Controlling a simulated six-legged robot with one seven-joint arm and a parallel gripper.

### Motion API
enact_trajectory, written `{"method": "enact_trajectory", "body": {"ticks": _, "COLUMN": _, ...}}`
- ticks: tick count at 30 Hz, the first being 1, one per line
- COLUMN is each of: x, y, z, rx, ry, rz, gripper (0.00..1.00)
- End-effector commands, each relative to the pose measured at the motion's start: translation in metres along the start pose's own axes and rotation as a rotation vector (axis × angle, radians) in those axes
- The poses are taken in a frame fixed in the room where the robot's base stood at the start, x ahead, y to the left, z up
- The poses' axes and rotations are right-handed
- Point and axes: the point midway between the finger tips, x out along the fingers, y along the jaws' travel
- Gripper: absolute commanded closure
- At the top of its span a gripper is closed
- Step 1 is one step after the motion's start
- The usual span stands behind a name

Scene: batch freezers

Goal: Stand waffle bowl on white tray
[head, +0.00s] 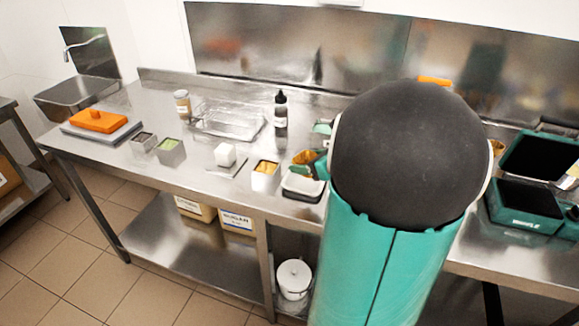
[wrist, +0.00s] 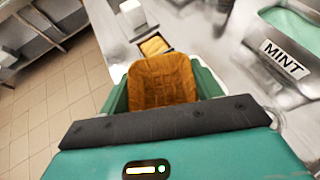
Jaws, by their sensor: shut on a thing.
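The waffle bowl (head: 303,158) is golden brown with a grid pattern. It also shows in the wrist view (wrist: 160,82), between the two green fingers of my gripper (wrist: 162,88). My gripper is shut on it and holds it tilted. In the head view the bowl appears just above and behind a small white tray (head: 302,194) near the counter's front edge. I cannot tell whether the bowl touches the tray. My arm hides part of the gripper in the head view. The tray is not clearly visible in the wrist view.
A small container with yellow contents (head: 265,178) stands left of the tray, then a white cube (head: 225,155). A tub labelled MINT (wrist: 282,60) is at the wrist view's right. A dark bottle (head: 280,112) and clear pan (head: 228,122) stand behind. Green bins (head: 525,205) are at right.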

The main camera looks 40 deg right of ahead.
Motion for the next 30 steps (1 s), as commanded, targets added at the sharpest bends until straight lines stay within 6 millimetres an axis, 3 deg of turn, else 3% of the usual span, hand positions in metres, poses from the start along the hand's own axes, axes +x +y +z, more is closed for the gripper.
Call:
{"method": "enact_trajectory", "body": {"ticks": 3, "x": 0.021, "y": -0.005, "z": -0.009, "rx": 0.003, "ry": 0.001, "rz": 0.001, "gripper": 0.57}}
{"method": "enact_trajectory", "body": {"ticks": 9, "x": 0.039, "y": -0.008, "z": -0.016, "rx": 0.002, "ry": 0.001, "rz": 0.001, "gripper": 0.57}}
{"method": "enact_trajectory", "body": {"ticks": 12, "x": 0.046, "y": -0.008, "z": -0.03, "rx": 0.004, "ry": 0.002, "rz": 0.001, "gripper": 0.57}}
{"method": "enact_trajectory", "body": {"ticks": 16, "x": 0.052, "y": -0.008, "z": -0.041, "rx": 0.002, "ry": 0.001, "rz": 0.0, "gripper": 0.57}}
{"method": "enact_trajectory", "body": {"ticks": 30, "x": 0.055, "y": -0.008, "z": -0.046, "rx": 0.002, "ry": 0.0, "rz": 0.0, "gripper": 0.57}}
